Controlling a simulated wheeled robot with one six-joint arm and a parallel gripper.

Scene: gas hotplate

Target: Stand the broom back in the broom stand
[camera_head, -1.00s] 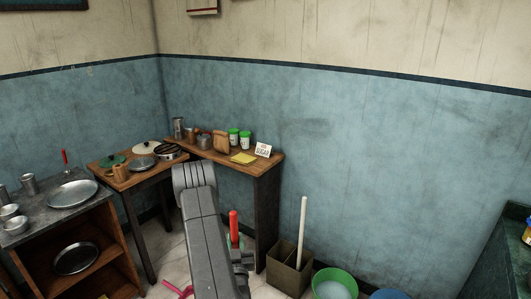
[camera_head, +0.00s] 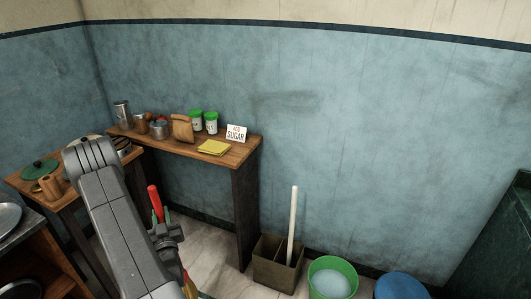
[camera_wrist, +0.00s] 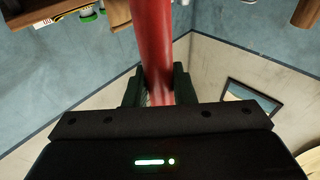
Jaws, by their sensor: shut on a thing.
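The broom has a red handle (camera_head: 155,203) standing nearly upright, with a yellowish part low beside my arm at the bottom edge. My gripper (camera_head: 166,236) is shut on the handle. The wrist view shows the red handle (camera_wrist: 152,40) running between the dark fingers (camera_wrist: 158,86). The brown, open-topped box that looks like the broom stand (camera_head: 277,270) is on the floor to the right of my gripper. A white stick (camera_head: 293,225) stands in its right part; its left part looks empty. My arm hides part of the broom.
A wooden side table (camera_head: 205,150) with jars, a yellow cloth and a sugar sign stands between my gripper and the wall. Right of the box are a green basin (camera_head: 332,278) and a blue bucket (camera_head: 400,287). A dark counter (camera_head: 495,235) is at the right edge.

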